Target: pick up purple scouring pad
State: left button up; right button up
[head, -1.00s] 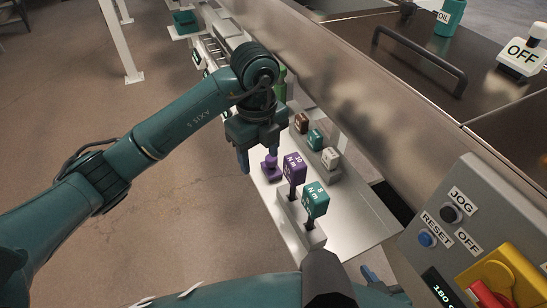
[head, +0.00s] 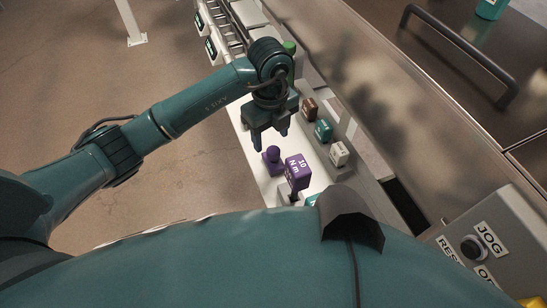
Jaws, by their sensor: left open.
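The purple scouring pad (head: 273,161), a small purple piece with a rounded knob on top, stands on the pale shelf (head: 252,158) in the head view. My left gripper (head: 270,139) is open just above and behind the pad, its fingers pointing down. The fingers look apart from the pad, and nothing is between them. The gap in height is hard to tell. My right gripper is not in view.
A purple "10 Nm" block (head: 297,172) stands close to the right of the pad. Brown (head: 309,110), teal (head: 323,131) and white (head: 339,154) blocks line the shelf's right side. A metal tank wall (head: 345,75) rises beyond.

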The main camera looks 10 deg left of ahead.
aim_at(273, 149)
pick_arm(q)
jog(key=shift+s+d+f, duration=0.1)
jog(key=shift+d+f, duration=0.05)
jog(key=shift+f, duration=1.35)
jog(key=shift+d+f, duration=0.1)
jog(key=shift+f, duration=1.35)
jog(key=shift+c, duration=0.4)
jog(key=c, duration=1)
notch_tip(273, 149, up, 10)
jog(key=shift+r, duration=0.1)
jog(key=o, duration=0.5)
jog(key=c, duration=0.4)
